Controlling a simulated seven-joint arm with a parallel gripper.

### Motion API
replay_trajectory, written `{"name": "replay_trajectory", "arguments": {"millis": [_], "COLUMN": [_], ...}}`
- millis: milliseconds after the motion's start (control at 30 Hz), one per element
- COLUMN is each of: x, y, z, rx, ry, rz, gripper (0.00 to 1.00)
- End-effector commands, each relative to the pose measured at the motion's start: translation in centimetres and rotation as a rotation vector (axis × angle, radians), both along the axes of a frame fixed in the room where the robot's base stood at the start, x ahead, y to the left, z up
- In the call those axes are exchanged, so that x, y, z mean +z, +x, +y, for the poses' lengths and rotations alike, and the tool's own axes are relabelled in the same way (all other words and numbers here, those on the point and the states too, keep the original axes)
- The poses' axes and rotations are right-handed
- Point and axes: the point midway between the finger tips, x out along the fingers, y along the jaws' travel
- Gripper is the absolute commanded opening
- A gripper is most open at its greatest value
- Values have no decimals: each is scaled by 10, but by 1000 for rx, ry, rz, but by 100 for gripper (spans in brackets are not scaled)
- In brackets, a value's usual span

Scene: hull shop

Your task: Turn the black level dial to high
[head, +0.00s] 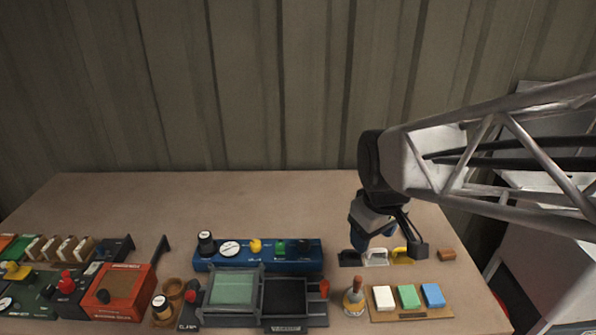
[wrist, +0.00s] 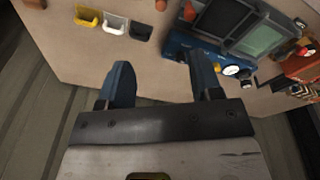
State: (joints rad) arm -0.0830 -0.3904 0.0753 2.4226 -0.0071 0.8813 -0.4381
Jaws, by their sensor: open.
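A blue panel box (head: 260,262) stands on the table, left of my gripper (head: 390,246). A tall black dial with a pale top (head: 206,243) is at its left end, beside a white round dial face (head: 229,248). A yellow knob (head: 255,245), a green control (head: 280,248) and a dark control sit further right. The dial's setting is too small to read. In the wrist view the white face (wrist: 231,71) shows past one finger. My gripper (wrist: 162,82) is open and empty, above the table's right part, apart from the box.
Black, white and yellow handled pieces (head: 376,257) lie below my gripper. A grey-framed case (head: 234,290) stands in front of the blue box. An orange box (head: 118,291) is to the left. Coloured blocks on a board (head: 412,312) are front right. The table behind the box is clear.

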Motion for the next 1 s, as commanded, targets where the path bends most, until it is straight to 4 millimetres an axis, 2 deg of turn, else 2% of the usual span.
{"name": "replay_trajectory", "arguments": {"millis": [200, 567, 1000], "x": [-16, -48, -103], "y": [37, 93, 154], "z": [18, 51, 99], "rx": [188, 501, 880], "ry": [-23, -55, -79], "rz": [31, 72, 119], "gripper": [59, 59, 59]}}
